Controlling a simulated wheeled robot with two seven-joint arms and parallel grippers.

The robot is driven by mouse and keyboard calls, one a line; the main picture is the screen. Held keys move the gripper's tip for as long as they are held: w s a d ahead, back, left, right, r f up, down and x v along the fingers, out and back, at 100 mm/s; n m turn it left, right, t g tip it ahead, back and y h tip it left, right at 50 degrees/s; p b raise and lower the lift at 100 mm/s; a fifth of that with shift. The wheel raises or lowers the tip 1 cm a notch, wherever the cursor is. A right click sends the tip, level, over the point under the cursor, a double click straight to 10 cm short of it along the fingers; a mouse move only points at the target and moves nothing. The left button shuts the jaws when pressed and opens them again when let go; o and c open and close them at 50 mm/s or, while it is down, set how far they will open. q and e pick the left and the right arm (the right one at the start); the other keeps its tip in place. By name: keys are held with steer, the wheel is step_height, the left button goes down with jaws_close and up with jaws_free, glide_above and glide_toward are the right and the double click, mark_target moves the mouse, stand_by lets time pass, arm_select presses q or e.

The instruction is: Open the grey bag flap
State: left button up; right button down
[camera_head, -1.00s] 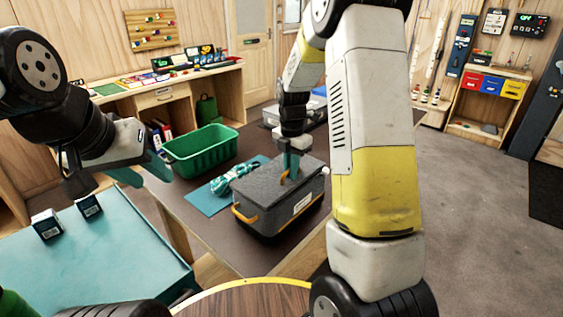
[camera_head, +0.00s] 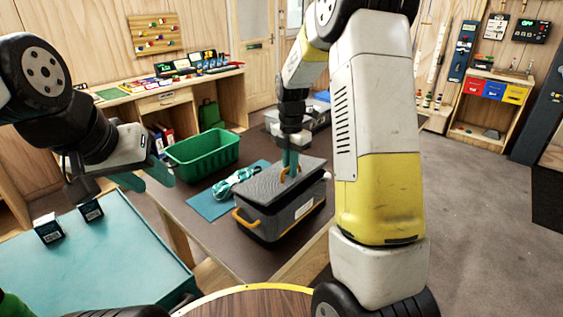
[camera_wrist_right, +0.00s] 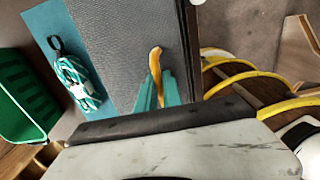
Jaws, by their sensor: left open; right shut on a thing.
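The grey bag (camera_head: 276,212) stands on the dark table in the head view, with an orange handle on its near left side. Its grey flap (camera_head: 275,185) is tilted, with a gap between flap and body along the near right side. My right gripper (camera_head: 290,170) is shut on the flap's orange pull loop (camera_wrist_right: 155,65). The right wrist view shows the teal fingers (camera_wrist_right: 158,92) at the loop, with the grey flap beyond them. My left gripper (camera_head: 145,178) is open and empty, above the teal table at left, away from the bag.
A green crate (camera_head: 203,153) and a teal mat (camera_head: 208,204) with a coiled teal-and-white rope (camera_head: 236,181) lie left of the bag. Two small dark boxes (camera_head: 48,229) stand on the teal table (camera_head: 105,265). A grey case is partly hidden behind my right arm.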

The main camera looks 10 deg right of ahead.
mark_target(277, 172)
steer(key=shift+w+a+r, duration=0.25)
steer(key=shift+w+r, duration=0.1)
steer(key=shift+r, duration=0.15)
steer(key=shift+w+a+r, duration=0.2)
steer(key=shift+w+r, duration=0.1)
steer(key=shift+r, duration=0.15)
steer(key=shift+w+a+r, duration=0.5)
steer(key=shift+w+r, duration=0.15)
steer(key=shift+r, duration=0.25)
steer(key=shift+w+a+r, duration=0.55)
steer(key=shift+w+a, duration=0.1)
steer(key=shift+w, duration=0.15)
steer(key=shift+w+a+r, duration=0.2)
steer(key=shift+w+a, duration=0.2)
steer(key=shift+w, duration=0.05)
steer(key=shift+w+a+r, duration=0.15)
steer(key=shift+w+a, duration=0.25)
steer(key=shift+w, duration=0.05)
steer(key=shift+w+a, duration=0.1)
